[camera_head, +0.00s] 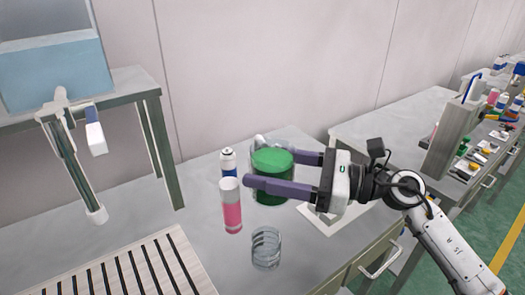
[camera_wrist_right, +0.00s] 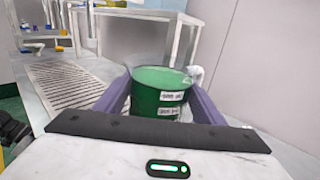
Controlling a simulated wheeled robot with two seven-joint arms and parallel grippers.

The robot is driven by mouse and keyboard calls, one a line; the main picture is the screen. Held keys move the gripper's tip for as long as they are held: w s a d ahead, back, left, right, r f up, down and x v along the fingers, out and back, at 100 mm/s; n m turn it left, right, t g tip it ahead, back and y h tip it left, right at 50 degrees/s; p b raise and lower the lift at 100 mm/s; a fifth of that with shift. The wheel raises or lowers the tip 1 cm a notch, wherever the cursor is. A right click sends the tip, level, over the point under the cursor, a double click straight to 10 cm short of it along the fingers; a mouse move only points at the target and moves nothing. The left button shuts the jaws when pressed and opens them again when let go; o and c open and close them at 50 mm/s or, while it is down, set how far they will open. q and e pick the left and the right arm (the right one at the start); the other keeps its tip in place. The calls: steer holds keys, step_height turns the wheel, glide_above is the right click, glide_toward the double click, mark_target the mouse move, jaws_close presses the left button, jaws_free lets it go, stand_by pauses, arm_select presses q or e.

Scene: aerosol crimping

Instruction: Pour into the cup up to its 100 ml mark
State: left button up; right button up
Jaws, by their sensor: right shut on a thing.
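My right gripper (camera_head: 283,172) is shut on a green vessel (camera_head: 272,160), with one purple finger on each side. The vessel looks upright, and I cannot tell whether it is clear of the table. In the right wrist view the same green vessel (camera_wrist_right: 160,92) sits between the fingers, with two white labels too blurred to read. A clear ringed cup (camera_head: 266,250) stands on the table in front of the gripper; it looks empty, and its marks are too small to read. My left gripper is not in view.
A pink-and-clear cylinder (camera_head: 230,208) and a white-and-blue can (camera_head: 228,162) stand just left of the green vessel. A slatted rack (camera_head: 150,265) lies at front left. A tank of blue liquid (camera_head: 55,70) stands at back left. A white frame (camera_head: 335,215) lies under my right gripper.

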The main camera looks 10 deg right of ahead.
steer(key=shift+s+f, duration=0.25)
steer(key=shift+s, duration=0.05)
steer(key=shift+f, duration=1.95)
steer(key=shift+w+f+b, duration=0.1)
steer(key=shift+f+b, duration=0.1)
steer(key=shift+b, duration=0.25)
steer(key=n, duration=0.1)
steer(key=n+b, duration=0.1)
steer(key=r+n+b, duration=0.1)
steer(key=shift+w+d+r+n, duration=0.1)
steer(key=shift+w+d+n, duration=0.15)
steer(key=shift+w+n, duration=0.15)
steer(key=shift+r, duration=0.1)
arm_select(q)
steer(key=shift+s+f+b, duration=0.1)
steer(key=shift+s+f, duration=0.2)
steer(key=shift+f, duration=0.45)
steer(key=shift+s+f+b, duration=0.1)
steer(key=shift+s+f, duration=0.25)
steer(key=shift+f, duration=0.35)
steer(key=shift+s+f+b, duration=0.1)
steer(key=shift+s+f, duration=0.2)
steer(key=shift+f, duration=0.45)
arm_select(e)
steer(key=shift+s+d+r, duration=0.1)
